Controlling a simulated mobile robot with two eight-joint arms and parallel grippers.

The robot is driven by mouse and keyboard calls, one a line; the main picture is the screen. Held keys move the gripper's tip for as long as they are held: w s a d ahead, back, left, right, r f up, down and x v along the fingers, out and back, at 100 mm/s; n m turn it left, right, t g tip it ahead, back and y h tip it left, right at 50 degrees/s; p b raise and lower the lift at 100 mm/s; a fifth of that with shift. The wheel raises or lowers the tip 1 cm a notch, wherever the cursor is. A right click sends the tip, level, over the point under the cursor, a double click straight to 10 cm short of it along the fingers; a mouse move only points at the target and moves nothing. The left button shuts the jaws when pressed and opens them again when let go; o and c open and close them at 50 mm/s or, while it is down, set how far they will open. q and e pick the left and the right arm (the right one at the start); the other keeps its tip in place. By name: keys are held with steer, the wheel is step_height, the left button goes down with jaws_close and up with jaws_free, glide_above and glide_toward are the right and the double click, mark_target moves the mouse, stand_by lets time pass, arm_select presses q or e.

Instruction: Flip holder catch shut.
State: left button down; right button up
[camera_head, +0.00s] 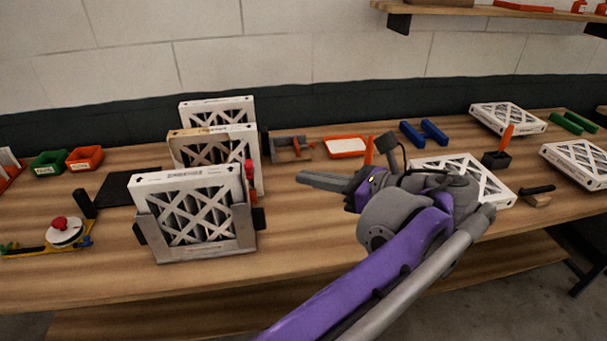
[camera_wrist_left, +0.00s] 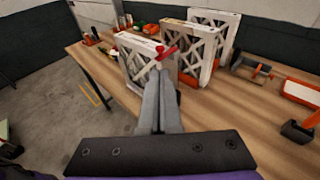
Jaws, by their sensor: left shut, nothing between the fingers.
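The grey metal holder (camera_head: 205,250) stands at the front left of the bench with a white-framed pleated filter (camera_head: 190,205) upright in it. The red catch (camera_head: 250,171) is at the holder's right side and seems to stick up; whether it is latched cannot be told. In the left wrist view the red catch (camera_wrist_left: 166,53) appears just beyond my fingertips, beside the filter (camera_wrist_left: 140,62). My left gripper (camera_head: 302,179) is shut and empty, pointing left toward the holder. A gap separates its fingertips from the catch in the head view. My right gripper is not in view.
Two more upright filters (camera_head: 217,104) stand behind the holder. A black mat (camera_head: 130,187) and a red-knobbed round tool (camera_head: 64,232) lie to the left. A flat filter (camera_head: 465,178) lies behind my left arm. Bare wood lies between holder and gripper.

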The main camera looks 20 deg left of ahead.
mark_target(252, 167)
arm_select(q)
steer(key=x, duration=1.1)
steer(key=shift+w+a+f, duration=0.1)
steer(key=shift+a, duration=0.25)
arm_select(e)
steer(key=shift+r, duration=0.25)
